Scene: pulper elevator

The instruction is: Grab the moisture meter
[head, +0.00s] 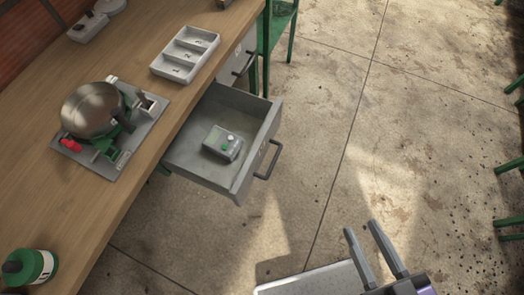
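A small grey-green boxy device with a green button and a pale knob, which looks like the moisture meter (222,143), lies in an open grey drawer (186,157) below the wooden bench. The drawer is pulled out and its black handle faces right. My gripper (367,227) is at the lower right, over the floor and apart from the drawer. Its two fingers are spread with nothing between them. The meter is fully visible from above.
On the wooden bench (40,180) stand a metal-domed machine (92,110) on a grey plate, a compartment tray (186,53) and a green bottle (28,268). A closed drawer (238,59) is beyond the open one. Green-legged furniture (282,20) stands behind. Concrete floor right of the drawer is clear.

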